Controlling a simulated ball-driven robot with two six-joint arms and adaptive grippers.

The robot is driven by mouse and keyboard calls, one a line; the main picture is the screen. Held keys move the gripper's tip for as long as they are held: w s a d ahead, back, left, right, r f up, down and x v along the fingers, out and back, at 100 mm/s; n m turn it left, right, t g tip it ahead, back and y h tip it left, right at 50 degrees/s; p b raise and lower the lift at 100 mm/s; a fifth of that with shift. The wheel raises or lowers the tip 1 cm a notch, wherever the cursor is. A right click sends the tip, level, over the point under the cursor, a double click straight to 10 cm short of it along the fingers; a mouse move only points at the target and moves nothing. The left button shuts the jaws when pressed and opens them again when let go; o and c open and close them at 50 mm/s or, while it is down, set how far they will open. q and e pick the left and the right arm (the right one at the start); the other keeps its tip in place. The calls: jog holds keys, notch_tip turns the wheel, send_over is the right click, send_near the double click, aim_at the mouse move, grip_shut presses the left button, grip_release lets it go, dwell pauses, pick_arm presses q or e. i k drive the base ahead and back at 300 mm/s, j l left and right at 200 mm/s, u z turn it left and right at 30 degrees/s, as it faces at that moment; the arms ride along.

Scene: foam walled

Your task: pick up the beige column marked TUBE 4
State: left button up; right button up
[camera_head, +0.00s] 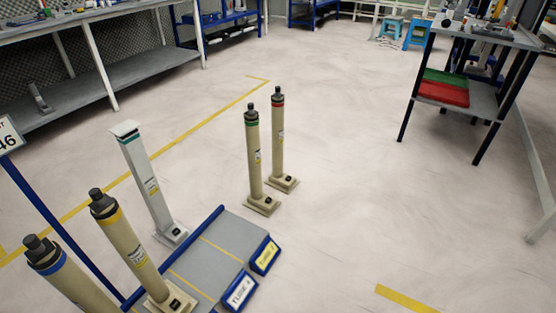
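Several upright columns stand on square bases. A beige column with a yellow band (130,248) stands at the blue-edged grey platform, and a beige column with a blue band (70,279) is cut off at the lower left. A beige column with a green band (254,157) and a beige column with a red band (278,141) stand on the floor beyond the platform. A pale grey column (147,180) stands behind the platform's left side. The column labels are too small to read, so I cannot tell which is TUBE 4. Neither gripper shows.
A workbench (100,75) runs along the upper left. A table with green and red trays (443,93) stands at upper right. The middle floor is clear.

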aim_at(278, 180)
jog(key=i+u, duration=0.1)
jog(key=u, duration=0.3)
jog(key=i+l+u, duration=0.1)
jog(key=u, duration=0.3)
jog(key=l+u, duration=0.2)
jog(key=u, duration=0.2)
jog(key=i+l+u, duration=0.15)
jog(key=u, duration=0.25)
jog(key=i+l+u, duration=0.2)
jog(key=l+u, duration=0.25)
jog(key=l, duration=1.05)
jog(key=l+u, duration=0.4)
jog(key=l, duration=1.15)
